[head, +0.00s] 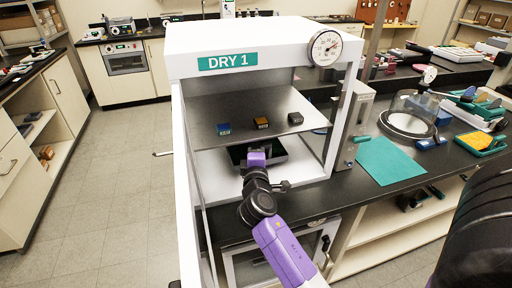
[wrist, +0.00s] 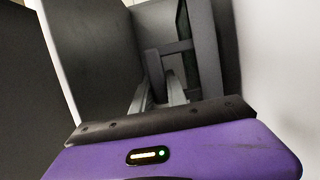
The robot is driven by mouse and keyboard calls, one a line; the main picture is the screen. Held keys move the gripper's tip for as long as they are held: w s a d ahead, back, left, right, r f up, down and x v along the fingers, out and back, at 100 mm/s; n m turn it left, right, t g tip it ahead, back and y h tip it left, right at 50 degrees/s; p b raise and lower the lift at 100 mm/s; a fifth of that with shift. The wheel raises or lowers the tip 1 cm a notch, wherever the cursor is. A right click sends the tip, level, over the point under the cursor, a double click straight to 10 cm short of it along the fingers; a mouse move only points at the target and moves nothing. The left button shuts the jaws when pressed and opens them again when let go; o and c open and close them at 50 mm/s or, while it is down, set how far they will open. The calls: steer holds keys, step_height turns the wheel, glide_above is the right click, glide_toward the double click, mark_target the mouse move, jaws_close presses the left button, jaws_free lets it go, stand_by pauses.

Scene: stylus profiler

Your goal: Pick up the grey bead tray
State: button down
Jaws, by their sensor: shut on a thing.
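My gripper (head: 257,158) reaches through the open front of the white cabinet marked DRY 1 (head: 285,42), below its metal shelf. It is at a dark tray (head: 278,150) with a greenish-black inside, which I take for the grey bead tray. In the wrist view the tray's grey wall (wrist: 206,45) stands just beyond the fingers. My gripper's fingers (wrist: 158,92) are shut on its near edge. The gripper and arm hide part of the tray in the head view. I cannot tell whether the tray touches the cabinet floor.
A blue block (head: 223,128), an orange block (head: 261,123) and a dark grey block (head: 294,117) sit on the shelf (head: 200,107) just above my gripper. Cabinet walls close in on both sides. A teal mat (head: 390,160) lies on the black bench at right.

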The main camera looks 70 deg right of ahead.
steer(key=s+a+b, duration=0.4)
steer(key=s+a, duration=1.6)
steer(key=a, duration=0.4)
steer(key=shift+s+a+r, duration=0.2)
steer(key=shift+s+r, duration=0.2)
steer(key=shift+r, duration=0.05)
steer(key=c, duration=2.1)
jaws_free()
jaws_close()
